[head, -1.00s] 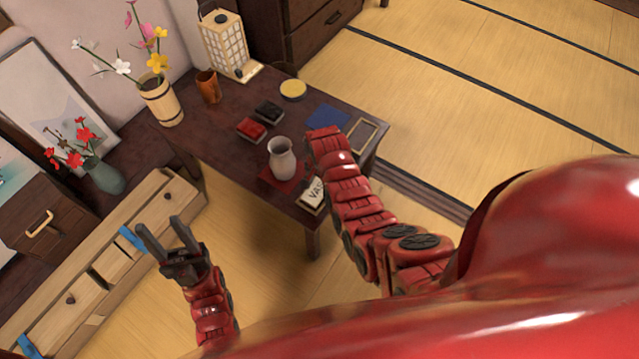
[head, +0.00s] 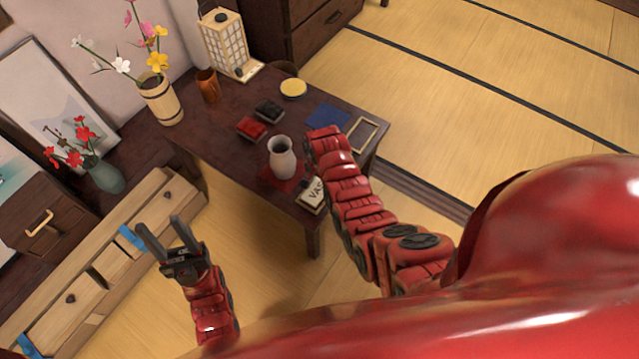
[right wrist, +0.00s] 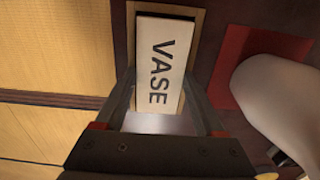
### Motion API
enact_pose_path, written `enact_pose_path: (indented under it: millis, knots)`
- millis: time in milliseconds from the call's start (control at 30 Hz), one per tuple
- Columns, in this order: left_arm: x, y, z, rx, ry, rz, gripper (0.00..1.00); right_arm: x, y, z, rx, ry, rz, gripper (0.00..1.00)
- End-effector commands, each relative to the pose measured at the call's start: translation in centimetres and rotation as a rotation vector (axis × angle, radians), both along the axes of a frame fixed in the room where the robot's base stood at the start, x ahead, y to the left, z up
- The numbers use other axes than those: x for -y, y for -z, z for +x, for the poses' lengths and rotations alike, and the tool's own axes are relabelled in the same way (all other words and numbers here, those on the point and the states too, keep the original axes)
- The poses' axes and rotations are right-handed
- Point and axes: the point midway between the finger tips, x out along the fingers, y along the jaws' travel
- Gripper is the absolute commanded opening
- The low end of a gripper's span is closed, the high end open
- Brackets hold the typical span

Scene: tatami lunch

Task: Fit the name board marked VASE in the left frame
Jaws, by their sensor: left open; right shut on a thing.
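The name board (right wrist: 158,62) is cream with dark VASE letters. In the right wrist view it lies between the fingers of my right gripper (right wrist: 160,88), which is shut on it. A tan wooden frame rim (right wrist: 199,35) shows along its edges; I cannot tell whether the board sits down inside or is just above it. In the head view the board (head: 312,194) is at the table's near edge, partly hidden by my right arm. The other frame (head: 374,122), empty, lies at the table's right end. My left gripper (head: 158,226) is open and empty, left of the table.
A pale vase (head: 282,158) stands on a red mat (head: 269,181) close beside the board. A wooden drawer unit (head: 75,285) is near my left gripper.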

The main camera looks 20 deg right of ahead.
Motion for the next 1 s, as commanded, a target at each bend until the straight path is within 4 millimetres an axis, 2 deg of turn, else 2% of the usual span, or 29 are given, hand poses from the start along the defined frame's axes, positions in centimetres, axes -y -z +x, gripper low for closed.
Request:
enact_pose_path:
  millis: [433,467,600,1000]
  knots:
    - [0.0,0.15,0.0,0.0,0.0,0.0,0.5,0.0,0.23,0.0,0.0,0.0,0.0,0.16]
    - [0.0,0.15,-0.01,0.0,0.0,0.0,0.5,0.0,0.23,0.0,0.0,0.0,0.0,0.77]
    - [0.0,0.14,0.01,0.0,0.0,0.0,0.5,-0.01,0.23,0.01,0.0,0.0,0.0,1.0]
    - [0.0,0.14,0.0,0.0,0.0,0.0,0.5,0.0,-0.2,0.05,0.001,0.0,0.0,1.0]
